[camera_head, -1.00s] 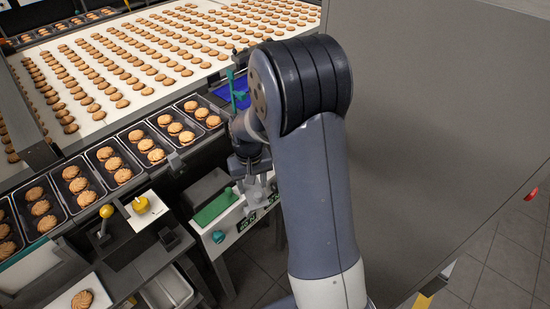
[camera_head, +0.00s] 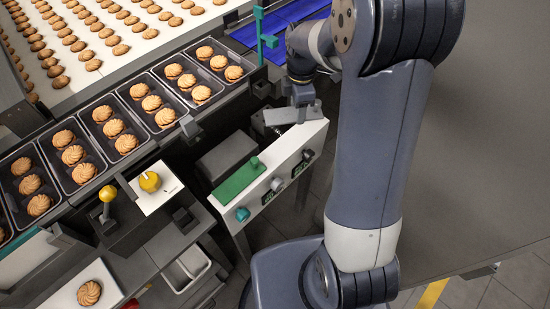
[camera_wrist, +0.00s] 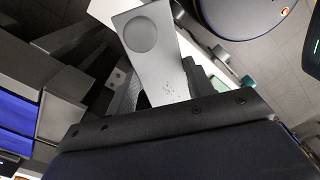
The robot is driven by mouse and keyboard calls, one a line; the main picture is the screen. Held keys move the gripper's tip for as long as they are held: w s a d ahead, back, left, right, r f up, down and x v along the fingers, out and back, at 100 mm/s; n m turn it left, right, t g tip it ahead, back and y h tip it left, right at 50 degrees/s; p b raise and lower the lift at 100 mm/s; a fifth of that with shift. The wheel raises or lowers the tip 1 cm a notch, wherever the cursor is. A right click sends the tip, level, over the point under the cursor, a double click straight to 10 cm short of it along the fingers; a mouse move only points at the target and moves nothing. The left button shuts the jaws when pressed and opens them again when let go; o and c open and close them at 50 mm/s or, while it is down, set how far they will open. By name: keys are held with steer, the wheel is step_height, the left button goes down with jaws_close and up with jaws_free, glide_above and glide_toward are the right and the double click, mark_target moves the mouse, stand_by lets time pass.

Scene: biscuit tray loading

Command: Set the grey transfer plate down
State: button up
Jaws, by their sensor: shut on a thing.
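The grey transfer plate (camera_wrist: 148,62) fills the upper middle of the wrist view, a flat light-grey bar with a round recess at its far end. A few small dark specks show on its face. My gripper (camera_wrist: 165,98) is shut on its near end; the fingers are partly hidden by the plate and the wrist housing. In the head view my gripper (camera_head: 301,97) points down over the right end of the white-fronted bench unit, with the grey plate (camera_head: 276,117) under it. I cannot tell whether the plate touches the unit.
The bench unit (camera_head: 291,160) carries a green pad (camera_head: 237,180), a dark-grey block (camera_head: 226,157) and front knobs. Black trays (camera_head: 88,170) of biscuits line the conveyor at left. A yellow-knobbed lever (camera_head: 107,194) stands nearby. A large grey panel (camera_head: 490,150) is at right.

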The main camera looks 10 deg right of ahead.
mark_target(295, 138)
steer(key=n, duration=0.2)
steer(key=n+b, duration=0.1)
steer(key=n, duration=0.1)
steer(key=n+b, duration=0.1)
steer(key=n, duration=0.1)
steer(key=shift+w+f+n, duration=0.1)
steer(key=shift+f+n, duration=0.2)
steer(key=shift+f, duration=0.35)
step_height(295, 138, down, 9)
steer(key=shift+f, duration=0.2)
steer(key=shift+f, duration=0.25)
steer(key=o, duration=1.1)
steer(key=shift+r, duration=0.1)
step_height(295, 138, up, 12)
steer(key=shift+r, duration=0.2)
